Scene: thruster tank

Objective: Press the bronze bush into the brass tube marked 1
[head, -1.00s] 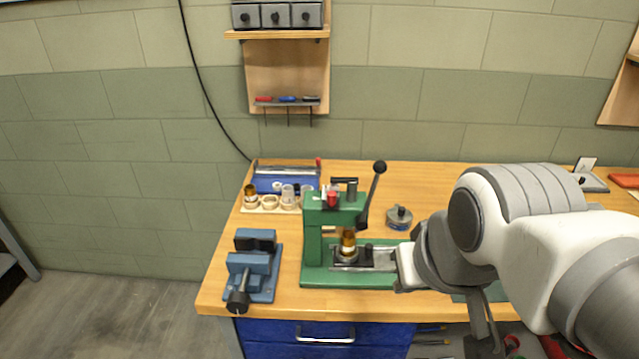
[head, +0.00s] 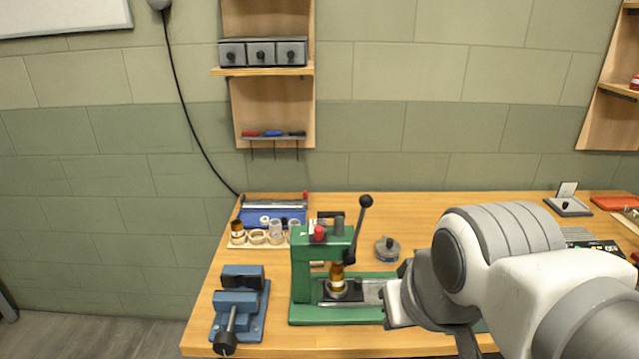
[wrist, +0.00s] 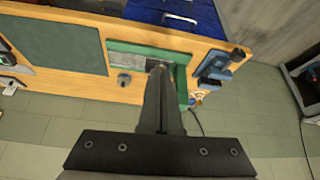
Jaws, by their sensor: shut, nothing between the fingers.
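A brass-coloured cylinder (head: 337,273) stands upright under the ram of the green press (head: 301,283), in a dark holder on its bed. I cannot tell whether it is a tube alone or a bush and a tube stacked. Another brass-coloured piece (head: 237,229) stands in the rack at the back left. No number mark is legible. My gripper (head: 392,303) is at the right end of the press bed; its fingertips are not clear there. In the wrist view my gripper (wrist: 160,70) is shut and empty, its fingers over the press (wrist: 181,72).
The press lever (head: 359,228) stands up. A blue vise (head: 240,303) is left of the press. A grey round part (head: 387,249) lies behind my gripper. The pale rack (head: 248,243) holds rings and clear tubes. Bare bench lies behind the press, to the right.

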